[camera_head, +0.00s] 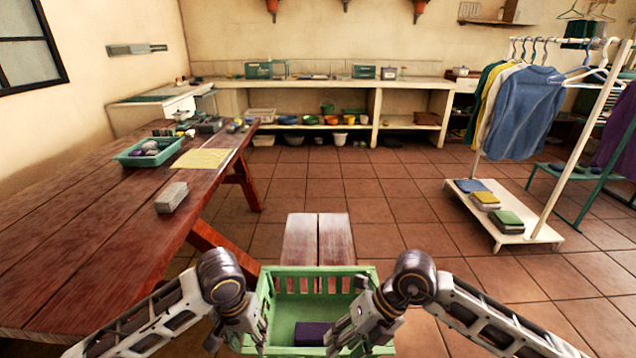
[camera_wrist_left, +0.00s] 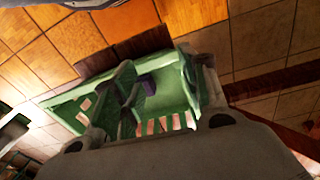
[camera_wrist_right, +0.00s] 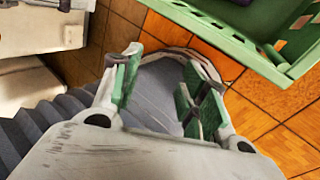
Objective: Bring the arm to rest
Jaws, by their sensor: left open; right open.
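My left gripper (camera_head: 258,334) hangs at the left side of a green slatted crate (camera_head: 318,271) in the head view. In the left wrist view its open, empty fingers (camera_wrist_left: 126,98) show over the same crate (camera_wrist_left: 178,93). A dark purple block (camera_head: 312,333) lies in the crate and also shows in the left wrist view (camera_wrist_left: 147,84). My right gripper (camera_head: 345,335) hangs at the crate's right side. In the right wrist view its fingers (camera_wrist_right: 168,88) are apart and empty, with the crate (camera_wrist_right: 238,45) at upper right.
A wooden table (camera_head: 75,215) on the left holds a grey block (camera_head: 171,197), a yellow cloth (camera_head: 202,158) and a teal tray (camera_head: 150,152). A wooden bench (camera_head: 318,240) stands beyond the crate. A clothes rack (camera_head: 540,240) is at right. Tiled floor between is clear.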

